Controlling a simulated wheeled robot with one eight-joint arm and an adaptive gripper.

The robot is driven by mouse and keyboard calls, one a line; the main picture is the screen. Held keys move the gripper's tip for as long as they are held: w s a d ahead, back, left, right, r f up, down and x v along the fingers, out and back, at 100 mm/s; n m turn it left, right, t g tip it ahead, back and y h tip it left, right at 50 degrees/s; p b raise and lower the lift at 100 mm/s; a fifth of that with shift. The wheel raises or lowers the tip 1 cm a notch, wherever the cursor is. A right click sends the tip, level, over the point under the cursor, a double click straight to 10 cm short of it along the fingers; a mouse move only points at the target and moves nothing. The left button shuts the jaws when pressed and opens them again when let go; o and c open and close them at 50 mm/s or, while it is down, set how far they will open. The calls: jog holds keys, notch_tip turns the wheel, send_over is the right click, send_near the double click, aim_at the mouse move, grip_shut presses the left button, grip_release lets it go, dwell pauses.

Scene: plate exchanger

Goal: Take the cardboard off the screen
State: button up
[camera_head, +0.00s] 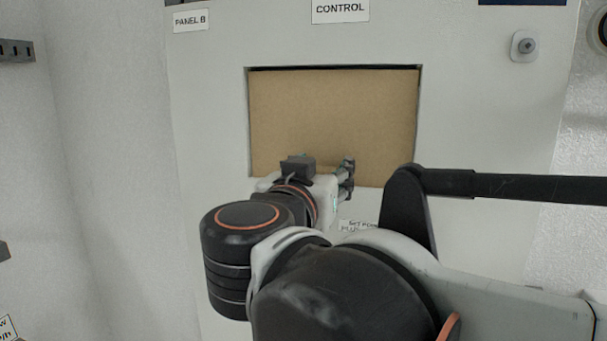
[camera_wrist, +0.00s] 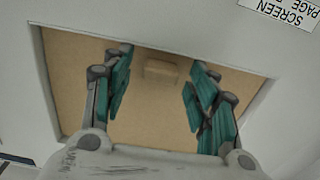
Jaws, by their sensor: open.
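The cardboard (camera_head: 333,110) is a brown rectangle set in the screen opening of the grey-white control panel, and it covers the screen. In the wrist view the cardboard (camera_wrist: 155,110) fills the opening, with a small brown tab (camera_wrist: 160,72) sticking out near one edge. My gripper (camera_head: 347,177) is in front of the lower part of the cardboard. In the wrist view my gripper (camera_wrist: 158,90) is open, with its teal-padded fingers on either side of the tab and apart from it. The screen itself is hidden.
The panel (camera_head: 480,120) carries a "CONTROL" label (camera_head: 340,11), a "PANEL B" label (camera_head: 190,21) and a small knob or lock (camera_head: 524,46) at the upper right. A partly hidden label (camera_head: 358,225) sits below the opening. A plain wall (camera_head: 100,120) stands at the left.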

jog(key=c, duration=1.2)
jog(key=shift+o, duration=0.2)
jog(key=shift+r, duration=0.35)
jog(key=shift+p+v, duration=0.5)
jog(key=shift+v, duration=1.25)
dwell(0.5)
jog(key=p+v, duration=0.1)
jog(key=v, duration=1)
jog(key=shift+s, duration=0.4)
dwell(0.6)
jog(key=shift+w+a, duration=0.1)
jog(key=x, duration=0.6)
jog(key=shift+w, duration=0.4)
